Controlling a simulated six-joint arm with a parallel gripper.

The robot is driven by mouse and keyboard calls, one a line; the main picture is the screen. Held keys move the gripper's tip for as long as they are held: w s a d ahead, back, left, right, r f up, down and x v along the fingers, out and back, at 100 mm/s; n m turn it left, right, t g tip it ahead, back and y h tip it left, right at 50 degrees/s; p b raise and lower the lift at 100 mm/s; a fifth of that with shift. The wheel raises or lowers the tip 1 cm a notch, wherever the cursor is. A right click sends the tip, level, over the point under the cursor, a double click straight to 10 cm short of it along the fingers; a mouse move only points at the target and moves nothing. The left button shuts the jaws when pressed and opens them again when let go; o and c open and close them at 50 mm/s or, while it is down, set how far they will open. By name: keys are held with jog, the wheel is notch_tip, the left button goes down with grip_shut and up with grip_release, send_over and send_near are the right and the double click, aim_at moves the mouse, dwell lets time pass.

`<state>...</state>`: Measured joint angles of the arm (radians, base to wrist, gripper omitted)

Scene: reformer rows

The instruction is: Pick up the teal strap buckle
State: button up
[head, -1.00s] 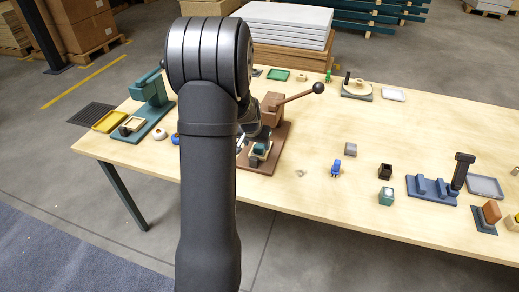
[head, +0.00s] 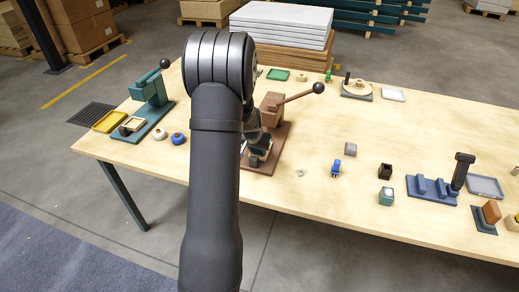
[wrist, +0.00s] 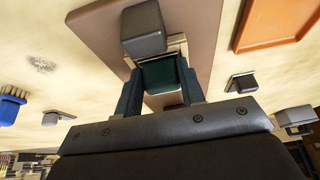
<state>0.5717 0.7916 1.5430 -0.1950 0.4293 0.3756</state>
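The teal strap buckle (wrist: 163,76) sits in a pale frame on the brown base of the brown lever press (head: 272,112); the press also shows in the wrist view (wrist: 200,20). In the wrist view my gripper (wrist: 160,92) has one dark finger on each side of the buckle. The fingers are spread about as wide as the buckle. I cannot tell whether they touch it or a thin gap remains. In the head view my arm and gripper (head: 256,148) hide most of the buckle.
The grey press head (wrist: 143,28) stands close beside the buckle. A teal press (head: 150,95) stands left, with white and blue round pieces (head: 177,138) near it. A blue piece (head: 336,168) and several small blocks lie right. Bare table lies in between.

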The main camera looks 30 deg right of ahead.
jog(key=c, duration=0.3)
jog(key=shift+r, duration=0.15)
